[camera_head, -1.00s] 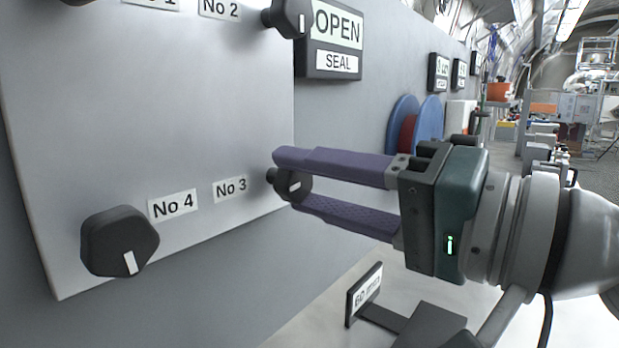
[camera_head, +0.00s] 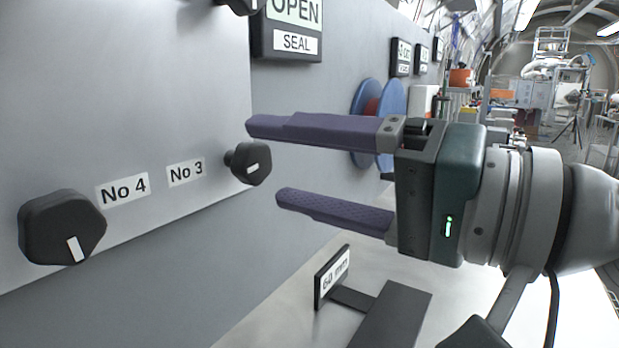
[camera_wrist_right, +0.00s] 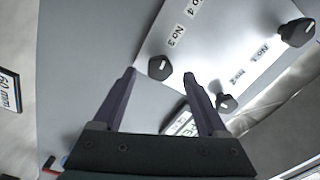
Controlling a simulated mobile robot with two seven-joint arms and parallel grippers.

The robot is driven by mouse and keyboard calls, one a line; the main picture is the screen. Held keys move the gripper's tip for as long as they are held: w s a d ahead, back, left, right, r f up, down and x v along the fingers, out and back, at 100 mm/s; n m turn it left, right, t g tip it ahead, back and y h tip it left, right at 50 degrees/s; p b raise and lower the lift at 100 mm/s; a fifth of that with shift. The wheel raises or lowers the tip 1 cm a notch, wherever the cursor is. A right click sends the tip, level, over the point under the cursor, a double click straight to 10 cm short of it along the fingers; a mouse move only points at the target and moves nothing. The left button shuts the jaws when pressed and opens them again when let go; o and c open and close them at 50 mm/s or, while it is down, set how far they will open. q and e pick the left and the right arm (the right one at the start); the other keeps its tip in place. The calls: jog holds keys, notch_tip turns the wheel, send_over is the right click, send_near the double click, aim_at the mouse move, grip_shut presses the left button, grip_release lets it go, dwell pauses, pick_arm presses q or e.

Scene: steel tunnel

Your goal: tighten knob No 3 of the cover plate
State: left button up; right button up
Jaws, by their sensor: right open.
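Knob No 3 (camera_head: 250,163) is a black faceted knob with a white mark, at the lower right corner of the grey cover plate (camera_head: 130,80), beside the label No 3 (camera_head: 186,172). My right gripper (camera_head: 262,160) is open, its purple fingers one above and one below the level of the knob, apart from it. In the right wrist view, knob No 3 (camera_wrist_right: 160,67) lies ahead of the open fingers (camera_wrist_right: 158,75), between their tips. Its white mark is tilted in the head view. My left gripper is out of view.
Knob No 4 (camera_head: 62,228) is at the plate's lower left. An OPEN SEAL sign (camera_head: 288,28) hangs on the wall right of the plate. A 60 mm sign (camera_head: 332,276) stands below the gripper. Blue discs (camera_head: 390,110) are on the wall behind the fingers.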

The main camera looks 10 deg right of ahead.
jog(key=b+v, duration=0.2)
jog(key=v, duration=0.5)
jog(key=shift+s+d, duration=0.2)
